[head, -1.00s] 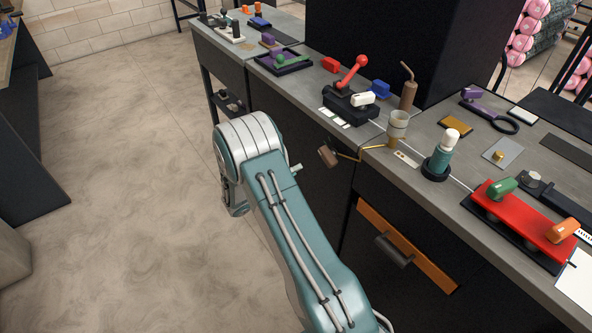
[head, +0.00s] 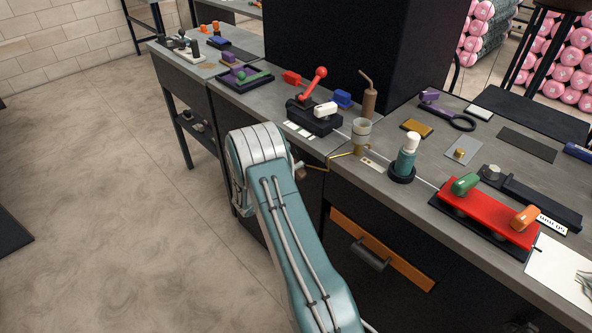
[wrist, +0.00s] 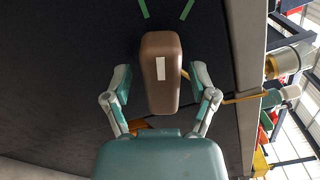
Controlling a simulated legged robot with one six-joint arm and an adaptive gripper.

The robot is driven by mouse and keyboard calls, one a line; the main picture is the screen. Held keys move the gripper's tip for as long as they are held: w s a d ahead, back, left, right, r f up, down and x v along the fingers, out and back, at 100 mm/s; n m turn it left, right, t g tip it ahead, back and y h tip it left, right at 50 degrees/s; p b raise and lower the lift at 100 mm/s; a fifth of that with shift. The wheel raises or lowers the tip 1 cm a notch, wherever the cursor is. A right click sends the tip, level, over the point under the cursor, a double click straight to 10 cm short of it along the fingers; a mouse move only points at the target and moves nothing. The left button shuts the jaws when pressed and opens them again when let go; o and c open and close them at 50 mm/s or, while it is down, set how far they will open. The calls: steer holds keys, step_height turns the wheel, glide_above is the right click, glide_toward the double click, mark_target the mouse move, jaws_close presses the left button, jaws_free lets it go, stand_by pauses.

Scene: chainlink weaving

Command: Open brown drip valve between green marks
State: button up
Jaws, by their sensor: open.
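The brown drip valve handle (wrist: 161,100) is a rounded block with a pale strip on its face, in the middle of the wrist view. My gripper (wrist: 161,78) is open, with one finger on each side of the handle and visible gaps between. Two green marks (wrist: 144,8) (wrist: 187,9) stand on the dark panel beyond the handle's far end. A brass rod (wrist: 240,99) runs from behind the handle to the right. In the head view, my arm hides most of the handle; a little brown (head: 299,172) shows beside the brass pipe (head: 318,168).
The grey bench (head: 335,184) holds a clear cup (head: 361,131), a teal bottle (head: 406,160), a red lever (head: 313,84) and a red plate (head: 484,216) with knobs. A drawer with an orange front (head: 410,268) lies below. Open floor is at left.

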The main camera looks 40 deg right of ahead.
jaws_close()
steer(key=shift+m, duration=0.5)
steer(key=shift+f, duration=0.1)
jaws_free()
